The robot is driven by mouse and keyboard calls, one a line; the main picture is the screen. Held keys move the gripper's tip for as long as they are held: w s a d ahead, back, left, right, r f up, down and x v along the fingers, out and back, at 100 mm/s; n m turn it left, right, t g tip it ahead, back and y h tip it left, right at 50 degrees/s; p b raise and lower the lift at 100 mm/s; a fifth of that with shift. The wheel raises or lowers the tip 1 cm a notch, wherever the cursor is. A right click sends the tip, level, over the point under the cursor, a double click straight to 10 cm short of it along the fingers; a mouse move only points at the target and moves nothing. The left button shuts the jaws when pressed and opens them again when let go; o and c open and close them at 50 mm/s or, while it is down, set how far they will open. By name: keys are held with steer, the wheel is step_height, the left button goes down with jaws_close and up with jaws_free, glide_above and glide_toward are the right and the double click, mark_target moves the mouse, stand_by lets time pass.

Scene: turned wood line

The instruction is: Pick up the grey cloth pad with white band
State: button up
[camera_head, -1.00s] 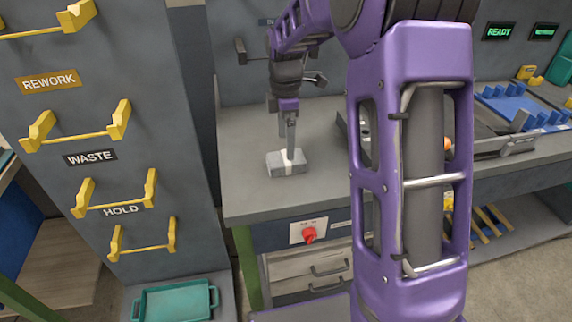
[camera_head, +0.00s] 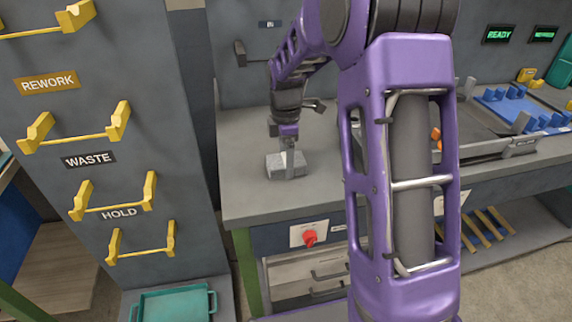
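The grey cloth pad (camera_head: 275,167) lies on the grey workbench, near its left front part. Its white band is mostly hidden behind a finger of my gripper (camera_head: 289,163). My gripper points straight down at the middle of the pad. The near finger reaches down over the pad's front face. The other finger is hidden, so I cannot tell whether the fingers press on the pad or stand apart from it. The pad appears to rest on the bench.
A dark tray (camera_head: 480,135) and a blue fixture (camera_head: 520,108) stand on the bench to the right. A red knob (camera_head: 310,238) is on the bench front. A grey panel with yellow brackets (camera_head: 120,205) rises at left, above a teal tray (camera_head: 174,304). The bench around the pad is clear.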

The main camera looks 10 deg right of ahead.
steer(key=c, duration=0.7)
step_height(320, 180, up, 10)
steer(key=shift+p, duration=0.85)
